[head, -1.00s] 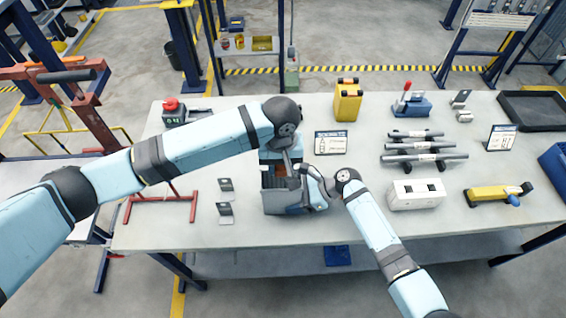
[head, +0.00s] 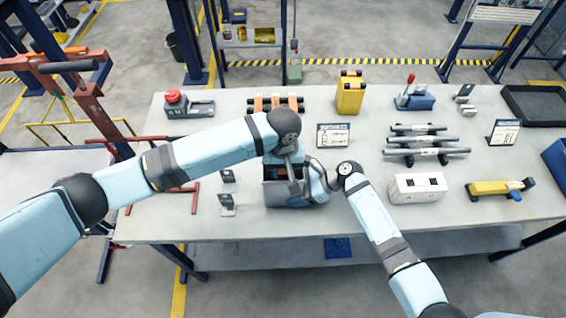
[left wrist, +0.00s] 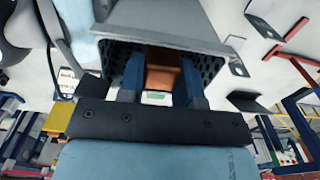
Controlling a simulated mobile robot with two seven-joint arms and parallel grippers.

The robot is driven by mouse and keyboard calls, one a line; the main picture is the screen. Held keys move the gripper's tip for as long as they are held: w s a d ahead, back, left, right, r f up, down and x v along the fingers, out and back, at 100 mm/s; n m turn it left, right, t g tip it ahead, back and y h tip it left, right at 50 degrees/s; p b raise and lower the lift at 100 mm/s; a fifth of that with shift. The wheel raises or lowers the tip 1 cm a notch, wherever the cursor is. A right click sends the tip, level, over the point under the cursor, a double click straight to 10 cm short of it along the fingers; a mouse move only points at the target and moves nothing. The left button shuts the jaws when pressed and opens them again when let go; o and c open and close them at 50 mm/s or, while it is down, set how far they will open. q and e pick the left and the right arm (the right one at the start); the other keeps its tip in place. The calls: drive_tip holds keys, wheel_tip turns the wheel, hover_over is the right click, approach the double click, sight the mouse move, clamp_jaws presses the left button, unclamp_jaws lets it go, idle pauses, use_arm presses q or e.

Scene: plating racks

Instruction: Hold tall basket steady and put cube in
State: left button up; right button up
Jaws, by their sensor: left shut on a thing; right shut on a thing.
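The tall grey basket (head: 281,196) stands near the table's front edge. Its perforated walls (left wrist: 215,68) surround the fingers in the left wrist view. My left gripper (head: 294,186) reaches down into the basket's opening from above. In the left wrist view its two dark blue fingers (left wrist: 162,82) are shut on a copper-orange cube (left wrist: 163,72), which is at the basket's mouth.
A red stand (head: 194,200) and small grey brackets (head: 227,203) are left of the basket. A sign (head: 333,136) stands behind it. The table front is mostly clear.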

use_arm(q)
drive_tip(key=shift+f, duration=0.75)
drive_tip(key=shift+s+f, duration=0.1)
drive_tip(key=shift+f, duration=0.1)
use_arm(e)
drive_tip(key=shift+a, duration=0.1)
use_arm(q)
drive_tip(key=shift+a+f, duration=0.1)
use_arm(e)
drive_tip(key=shift+r, duration=0.1)
use_arm(q)
drive_tip(key=o, duration=1.1)
drive_tip(key=shift+s+f, duration=0.1)
drive_tip(key=shift+f, duration=0.05)
use_arm(e)
drive_tip(key=shift+a, duration=0.1)
use_arm(q)
wheel_tip(320, 180, up, 13)
